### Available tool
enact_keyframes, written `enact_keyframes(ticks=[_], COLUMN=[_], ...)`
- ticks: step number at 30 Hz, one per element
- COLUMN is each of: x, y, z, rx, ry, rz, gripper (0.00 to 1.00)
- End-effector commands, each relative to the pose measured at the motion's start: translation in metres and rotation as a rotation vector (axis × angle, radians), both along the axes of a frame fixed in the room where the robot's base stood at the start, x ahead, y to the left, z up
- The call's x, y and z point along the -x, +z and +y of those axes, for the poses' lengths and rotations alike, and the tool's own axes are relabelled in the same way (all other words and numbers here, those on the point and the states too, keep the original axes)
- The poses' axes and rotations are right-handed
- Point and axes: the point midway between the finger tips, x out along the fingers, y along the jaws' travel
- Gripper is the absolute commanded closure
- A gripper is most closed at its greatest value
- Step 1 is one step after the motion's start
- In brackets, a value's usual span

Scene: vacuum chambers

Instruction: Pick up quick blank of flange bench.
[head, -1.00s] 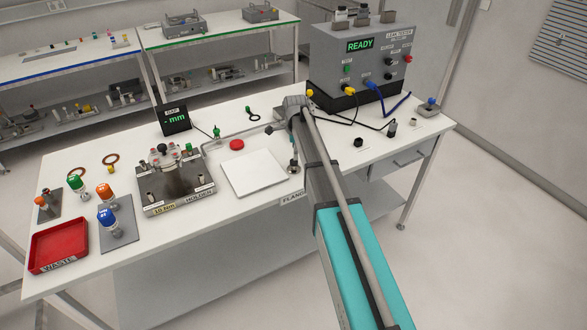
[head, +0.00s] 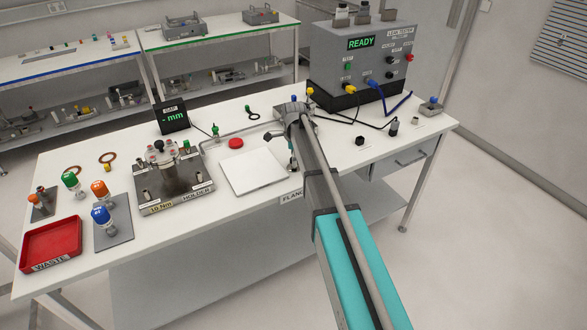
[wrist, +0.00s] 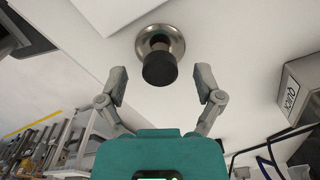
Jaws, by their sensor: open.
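A round metal piece with a black knob on top, apparently the quick blank (wrist: 158,62), stands on the white bench top in the wrist view. My gripper (wrist: 161,86) is open, one finger to each side of the knob and clear of it. The knob lies slightly beyond the line of the fingertips, and nothing is held. In the head view the piece (head: 292,166) is mostly hidden beside my arm, and my fingertips are hard to make out.
A grey block marked QUICK (wrist: 300,92) stands to the right in the wrist view. A white plate (head: 253,173), the flange holder (head: 174,190) and a red waste tray (head: 50,244) are left of my arm. The leak tester (head: 362,65) stands behind, with cables.

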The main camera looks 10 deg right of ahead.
Motion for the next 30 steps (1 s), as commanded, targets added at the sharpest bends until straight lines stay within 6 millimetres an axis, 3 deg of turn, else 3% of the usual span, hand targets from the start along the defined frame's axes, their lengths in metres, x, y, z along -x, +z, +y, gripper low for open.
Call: enact_keyframes(ticks=[6,26,30], x=[-0.0001,-0.0001,-0.0001], y=[-0.0139,-0.0142,-0.0142], z=[-0.0002,0.0000,0.0001], rx=[0.000,0.000,0.000], ry=[0.000,0.000,0.000], rz=[0.000,0.000,0.000], gripper=[0.15,0.15,0.38])
